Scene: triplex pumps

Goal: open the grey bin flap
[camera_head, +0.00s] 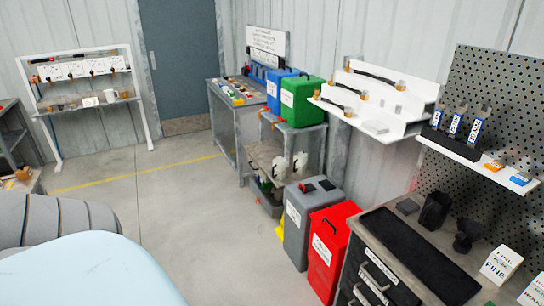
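The grey bin (297,238) stands on the floor right of the picture's middle, with a white label on its front. Its top (313,190) faces up and carries dark parts and a small red patch. The top looks closed, but the flap is too small to make out clearly. Neither of my grippers is in view.
A red bin (342,222) stands close on the grey bin's right, before a dark drawer cabinet (376,262). A shelf unit with blue and green boxes (301,101) is behind. Open floor (190,215) lies to the left.

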